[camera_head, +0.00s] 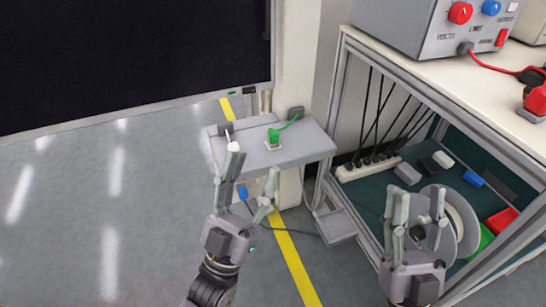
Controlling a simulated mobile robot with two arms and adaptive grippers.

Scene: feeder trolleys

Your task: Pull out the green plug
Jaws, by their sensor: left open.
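The green plug (273,136) stands in a pale socket (272,146) on top of a small light-grey trolley shelf (312,146). Its green cable runs to a dark grey block (296,113) at the shelf's back. A white plug (233,146) with a short cable is to its left. My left gripper (253,164) is open, with its fingertips in front of the shelf and below the green plug in the picture. One fingertip overlaps the view just below the white plug. My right gripper (418,194) is open and empty, in front of the workbench's lower shelf.
A metal-framed workbench (480,104) stands at right, bearing a power supply (440,25) with red leads. Its lower shelf holds a power strip (368,167), a cable reel (460,220) and small boxes. A dark panel (130,55) is at left. The floor at left is clear.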

